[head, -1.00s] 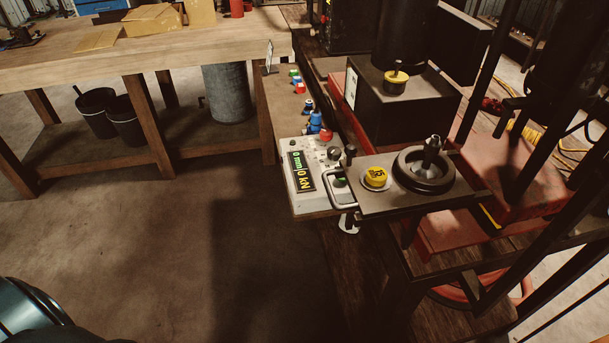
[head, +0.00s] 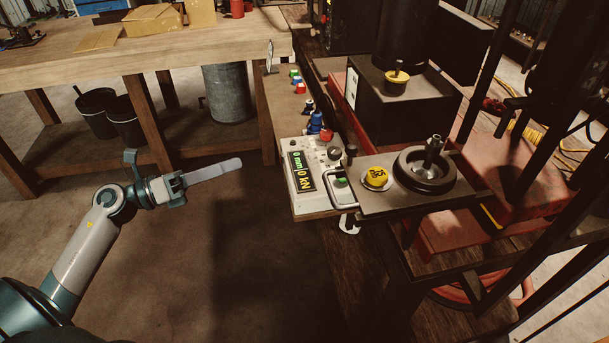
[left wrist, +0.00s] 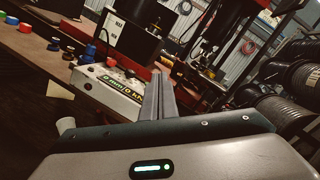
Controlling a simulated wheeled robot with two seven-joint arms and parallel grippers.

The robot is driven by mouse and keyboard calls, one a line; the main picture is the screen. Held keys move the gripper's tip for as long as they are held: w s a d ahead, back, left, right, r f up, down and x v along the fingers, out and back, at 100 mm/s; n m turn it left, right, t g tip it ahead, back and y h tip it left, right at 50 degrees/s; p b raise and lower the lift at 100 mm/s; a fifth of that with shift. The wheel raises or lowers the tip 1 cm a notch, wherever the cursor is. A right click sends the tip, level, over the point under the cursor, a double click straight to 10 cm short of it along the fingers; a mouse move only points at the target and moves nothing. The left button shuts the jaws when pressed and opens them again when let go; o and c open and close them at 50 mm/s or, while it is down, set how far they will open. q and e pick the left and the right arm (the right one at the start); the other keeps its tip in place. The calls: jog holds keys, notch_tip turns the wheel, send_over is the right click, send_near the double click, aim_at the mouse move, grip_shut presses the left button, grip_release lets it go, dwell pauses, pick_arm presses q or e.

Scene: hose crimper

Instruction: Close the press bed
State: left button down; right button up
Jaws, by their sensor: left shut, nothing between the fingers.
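The press bed (head: 400,206) is a dark flat plate that sticks out from the black press towards the left. A metal bar handle (head: 334,193) is on its left edge. On the plate sit a round die ring with a metal fitting (head: 430,165) and a yellow-topped knob (head: 376,178). My left gripper (head: 238,163) is shut and empty, in the air left of the handle and apart from it. In the left wrist view its shut fingers (left wrist: 160,98) point towards the press and hide part of the bed area. My right gripper is not in view.
A control panel (head: 302,208) with green digits and buttons lies beside the handle. Blue fittings (head: 314,122) and coloured caps stand behind it. A wooden workbench (head: 130,60) stands at the back left. Dark posts rise at the right. The floor between bench and press is clear.

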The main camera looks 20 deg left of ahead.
pick_arm(q)
jog(key=s+d+r+m+g, duration=0.4)
jog(key=s+d+r+m, duration=0.2)
jog(key=m, duration=0.4)
jog(key=shift+s+d+r+g, duration=0.2)
jog(key=shift+s+r+g, duration=0.15)
jog(key=shift+s, duration=0.4)
jog(key=shift+w+d, duration=0.1)
jog(key=p, duration=0.7)
send_near(325, 175)
jog(key=x, duration=0.4)
jog(key=shift+f+p+x, duration=0.25)
jog(key=shift+p+x, duration=0.15)
jog(key=shift+x, duration=0.7)
